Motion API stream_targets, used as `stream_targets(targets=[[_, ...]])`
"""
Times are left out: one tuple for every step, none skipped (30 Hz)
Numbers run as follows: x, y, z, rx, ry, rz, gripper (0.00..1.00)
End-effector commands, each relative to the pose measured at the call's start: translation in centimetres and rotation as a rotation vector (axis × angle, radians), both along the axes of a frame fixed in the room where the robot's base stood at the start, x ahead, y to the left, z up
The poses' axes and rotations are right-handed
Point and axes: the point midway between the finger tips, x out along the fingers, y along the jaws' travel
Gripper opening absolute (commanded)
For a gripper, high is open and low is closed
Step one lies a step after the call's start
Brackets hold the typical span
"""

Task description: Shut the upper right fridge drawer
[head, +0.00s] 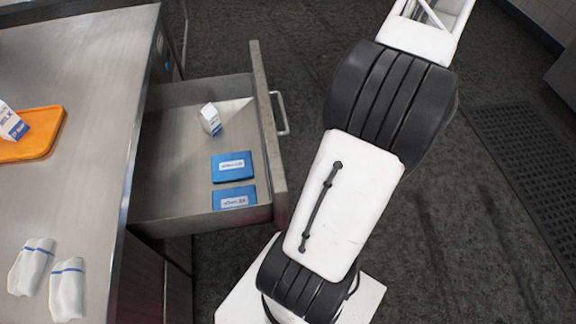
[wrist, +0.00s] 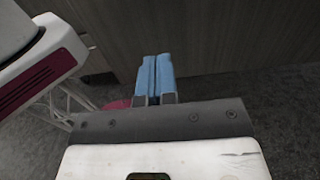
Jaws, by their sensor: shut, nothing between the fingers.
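The drawer (head: 165,200) stands pulled out from the steel counter unit in the head view. Its front panel (head: 268,140) has a metal handle (head: 281,113) on the outer side. Inside lie a small white carton (head: 210,118) and two blue packets (head: 232,167). My arm stands to the right of the drawer, and its lower part comes close to the front panel's near end. My gripper shows in the wrist view (wrist: 155,80), with its blue fingers together and nothing between them. It is outside the head view. A dark wood-grain panel (wrist: 215,35) is beyond the fingers.
The steel countertop (head: 75,170) on the left bears an orange tray (head: 40,135) with a milk carton (head: 12,122) and two rolled white cloths (head: 67,288). Dark floor (head: 480,215) lies open to the right, with a perforated mat (head: 520,150).

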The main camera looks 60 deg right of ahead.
Motion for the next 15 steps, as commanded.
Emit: stream_targets(targets=[[0.0,0.0,0.0,0.000,0.000,0.000,0.00],[0.0,0.0,0.0,0.000,0.000,0.000,0.00],[0.0,0.0,0.0,0.000,0.000,0.001,0.00],[0.0,0.0,0.0,0.000,0.000,0.001,0.00],[0.0,0.0,0.0,0.000,0.000,0.001,0.00],[0.1,0.1,0.0,0.000,0.000,0.001,0.00],[0.1,0.1,0.0,0.000,0.000,0.001,0.00],[0.1,0.1,0.0,0.000,0.000,0.001,0.00],[0.2,0.2,0.0,0.000,0.000,0.001,0.00],[0.3,0.3,0.0,0.000,0.000,0.002,0.00],[0.4,0.4,0.0,0.000,0.000,0.002,0.00],[0.6,0.6,0.0,0.000,0.000,0.002,0.00],[0.7,0.7,0.0,0.000,0.000,0.002,0.00],[0.9,0.8,0.0,-0.001,0.001,0.002,0.00],[1.1,1.0,0.0,-0.001,0.001,0.002,0.00]])
